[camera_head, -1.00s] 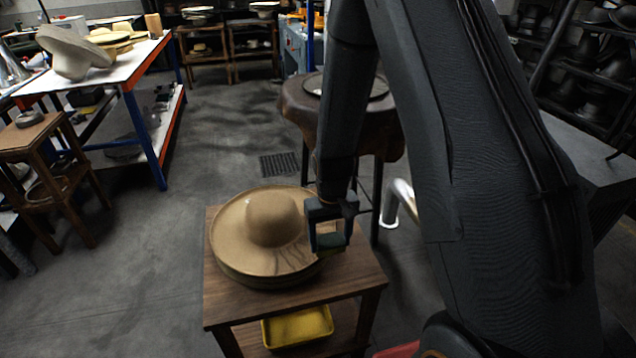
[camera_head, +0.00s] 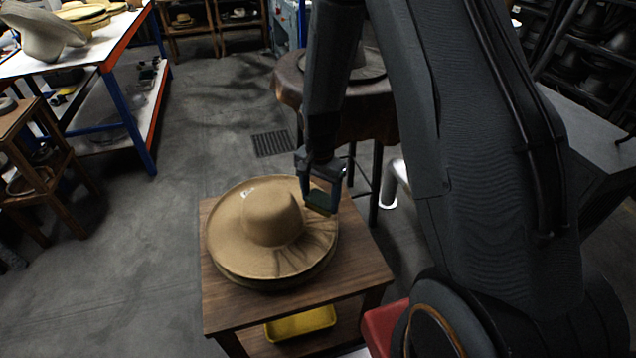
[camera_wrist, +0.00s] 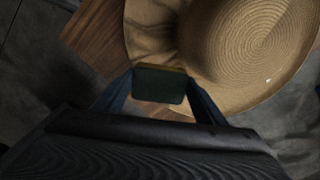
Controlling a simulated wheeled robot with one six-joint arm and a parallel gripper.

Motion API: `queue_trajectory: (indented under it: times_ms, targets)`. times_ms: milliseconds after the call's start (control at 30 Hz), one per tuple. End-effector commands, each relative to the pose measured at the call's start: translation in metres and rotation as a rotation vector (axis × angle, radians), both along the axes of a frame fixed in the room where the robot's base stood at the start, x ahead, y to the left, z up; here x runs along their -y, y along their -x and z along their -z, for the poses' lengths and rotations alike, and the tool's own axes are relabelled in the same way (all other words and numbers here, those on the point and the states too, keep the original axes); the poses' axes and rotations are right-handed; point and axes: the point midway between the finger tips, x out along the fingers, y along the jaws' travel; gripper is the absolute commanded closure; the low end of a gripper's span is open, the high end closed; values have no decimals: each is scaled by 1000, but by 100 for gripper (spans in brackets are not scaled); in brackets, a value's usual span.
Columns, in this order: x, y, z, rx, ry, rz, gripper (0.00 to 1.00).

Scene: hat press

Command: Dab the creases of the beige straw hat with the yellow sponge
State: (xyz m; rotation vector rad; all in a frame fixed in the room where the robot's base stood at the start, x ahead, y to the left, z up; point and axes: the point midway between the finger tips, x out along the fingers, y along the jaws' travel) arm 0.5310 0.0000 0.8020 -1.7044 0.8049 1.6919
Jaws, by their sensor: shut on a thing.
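The beige straw hat (camera_head: 268,217) lies brim down on a stack of brims on a small wooden table, with dark creases on the brim's right front. In the wrist view the hat (camera_wrist: 262,45) fills the upper right, and folds show on its brim at left. My gripper (camera_head: 322,201) is just above the brim's right edge, shut on the sponge (camera_head: 319,203). The sponge (camera_wrist: 160,84) shows a dark green face and a thin yellowish edge between the fingers in the wrist view. I cannot tell whether it touches the brim.
The wooden table (camera_head: 345,262) has bare room at right and front. A yellow tray (camera_head: 300,323) sits on its lower shelf. A round leather-covered stand (camera_head: 365,110) is behind it. A workbench (camera_head: 95,55) with hats is at back left. Floor lies open between.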

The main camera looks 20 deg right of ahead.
Motion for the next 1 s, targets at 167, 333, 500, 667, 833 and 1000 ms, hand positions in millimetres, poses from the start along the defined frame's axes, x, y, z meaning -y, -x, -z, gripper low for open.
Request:
queue_trajectory:
  times_ms: [167,333,500,667,833,1000]
  targets:
    - [0,-7,-12,1,0,305,53]
    - [0,-14,-22,2,1,586,53]
    - [0,-18,-27,1,2,777,53]
    - [0,-19,-29,1,3,856,53]
    - [0,-20,-24,1,4,867,53]
    - [0,-20,-12,1,4,866,53]
